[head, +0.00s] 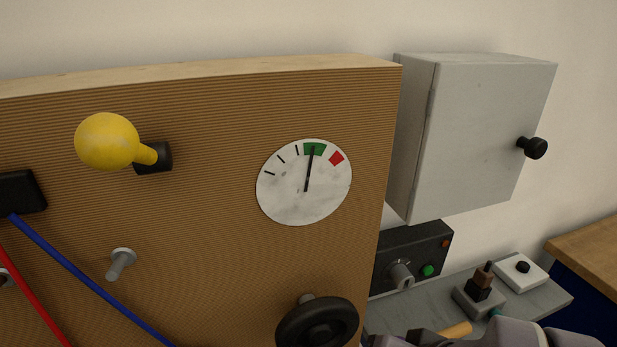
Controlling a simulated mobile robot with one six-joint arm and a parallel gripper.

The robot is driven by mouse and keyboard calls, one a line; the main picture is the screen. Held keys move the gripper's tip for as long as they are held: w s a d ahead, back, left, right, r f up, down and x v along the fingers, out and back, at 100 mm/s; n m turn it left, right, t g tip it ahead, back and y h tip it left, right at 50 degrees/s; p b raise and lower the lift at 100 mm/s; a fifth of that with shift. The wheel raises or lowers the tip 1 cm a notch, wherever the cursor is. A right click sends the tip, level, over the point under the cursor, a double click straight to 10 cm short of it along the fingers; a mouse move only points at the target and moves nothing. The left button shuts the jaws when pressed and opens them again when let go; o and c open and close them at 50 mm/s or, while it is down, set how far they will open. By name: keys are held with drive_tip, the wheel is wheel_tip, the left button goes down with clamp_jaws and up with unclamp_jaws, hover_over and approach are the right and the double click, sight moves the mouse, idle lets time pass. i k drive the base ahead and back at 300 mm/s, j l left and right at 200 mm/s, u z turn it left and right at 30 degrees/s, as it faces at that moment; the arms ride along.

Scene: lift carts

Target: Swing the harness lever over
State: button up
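A yellow ball-ended lever (107,141) sticks out from a short black pivot (155,157) on the upper left of the brown ribbed panel (215,260). Its ball end points left and toward me. Below and left of it, a blue wire (85,277) runs from a black block (18,192) down to the right. A red wire (30,293) runs down at the left edge. No label shows which part is the harness lever. Grey parts of my arm show at the bottom right, but my gripper's fingertips are not in view.
The panel also bears a round gauge (290,205) with its needle in the green, a grey peg (121,262) and a black handwheel (318,325). At right are a grey cabinet (465,135), a black control box (415,255) and a grey shelf (540,292) with small fixtures.

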sight(105, 141)
drive_tip(key=u, duration=1.65)
